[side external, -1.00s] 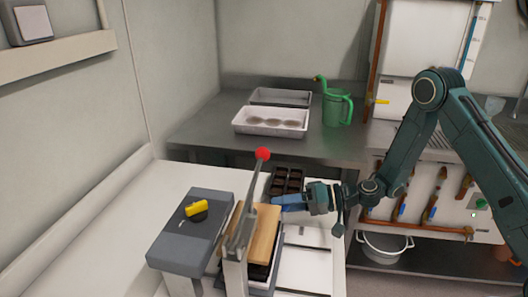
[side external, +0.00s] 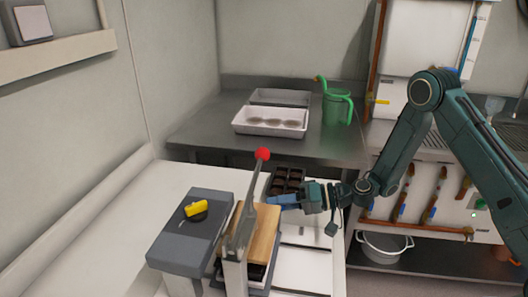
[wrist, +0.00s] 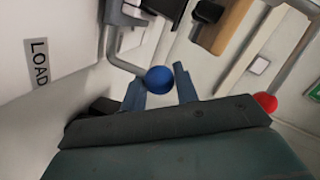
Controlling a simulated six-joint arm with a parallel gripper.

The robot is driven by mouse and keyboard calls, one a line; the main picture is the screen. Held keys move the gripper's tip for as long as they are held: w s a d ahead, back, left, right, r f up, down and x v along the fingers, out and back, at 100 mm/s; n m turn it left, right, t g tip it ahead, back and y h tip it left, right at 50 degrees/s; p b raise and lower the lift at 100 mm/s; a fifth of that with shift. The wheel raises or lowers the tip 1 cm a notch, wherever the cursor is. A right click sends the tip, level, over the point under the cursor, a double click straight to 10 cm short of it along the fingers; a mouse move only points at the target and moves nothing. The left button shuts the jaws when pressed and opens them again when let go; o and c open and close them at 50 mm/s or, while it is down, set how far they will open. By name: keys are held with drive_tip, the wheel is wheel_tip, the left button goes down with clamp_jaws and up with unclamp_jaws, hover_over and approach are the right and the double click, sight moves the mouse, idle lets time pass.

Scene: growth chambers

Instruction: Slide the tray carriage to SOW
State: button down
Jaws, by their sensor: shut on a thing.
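My gripper (side external: 284,201) is at the right of the press-like station in the side view. In the wrist view, its two blue fingers (wrist: 161,92) stand on either side of a blue ball knob (wrist: 158,79), shut on it. The knob sits on the end of a bent grey rod (wrist: 122,62). In the side view the fingers hide the knob. A black celled tray (side external: 288,178) lies just behind the fingers. A LOAD label (wrist: 40,64) shows at the left of the wrist view; no SOW label is readable. Most of the carriage is hidden by the station.
A lever with a red ball (side external: 262,154) rises over a wooden block (side external: 265,232), close left of my gripper. A grey box (side external: 190,234) with a yellow knob (side external: 196,209) stands further left. White trays (side external: 270,122) and a green watering can (side external: 337,107) stand on the back bench.

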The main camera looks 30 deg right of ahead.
drive_tip(key=x, duration=0.3)
drive_tip(key=r+x, duration=0.1)
drive_tip(key=x, duration=0.6)
drive_tip(key=shift+w+a+r, duration=0.1)
drive_tip(key=shift+w+r, duration=0.25)
drive_tip(key=shift+w, duration=0.05)
drive_tip(key=c, duration=1.1)
unclamp_jaws()
drive_tip(key=shift+c, duration=0.2)
drive_tip(key=shift+w+r, duration=0.1)
drive_tip(key=shift+d+r, duration=0.1)
drive_tip(key=shift+d, duration=0.35)
drive_tip(key=v, duration=1.3)
